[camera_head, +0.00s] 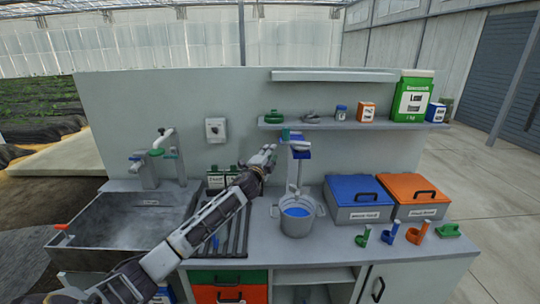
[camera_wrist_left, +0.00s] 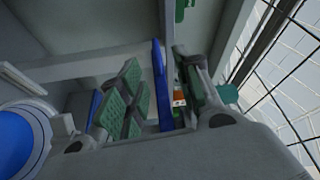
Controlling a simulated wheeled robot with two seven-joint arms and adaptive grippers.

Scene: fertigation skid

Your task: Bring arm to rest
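My left arm reaches in from the lower left of the head view, over the counter. Its gripper (camera_head: 268,154) is raised in front of the back panel, just left of the blue-and-grey dosing stand (camera_head: 300,152). In the left wrist view the green-padded fingers (camera_wrist_left: 160,92) stand apart, with a blue upright part of the stand (camera_wrist_left: 160,85) showing between them. I see nothing held. Whether the gripper touches the stand is unclear. My right arm and gripper are not in view.
A metal pot (camera_head: 297,222) with blue liquid stands below and right of the gripper. A sink (camera_head: 120,232) is at left. Blue (camera_head: 357,191) and orange (camera_head: 412,188) lidded boxes stand at right. A shelf (camera_head: 350,124) with bottles and small parts runs above.

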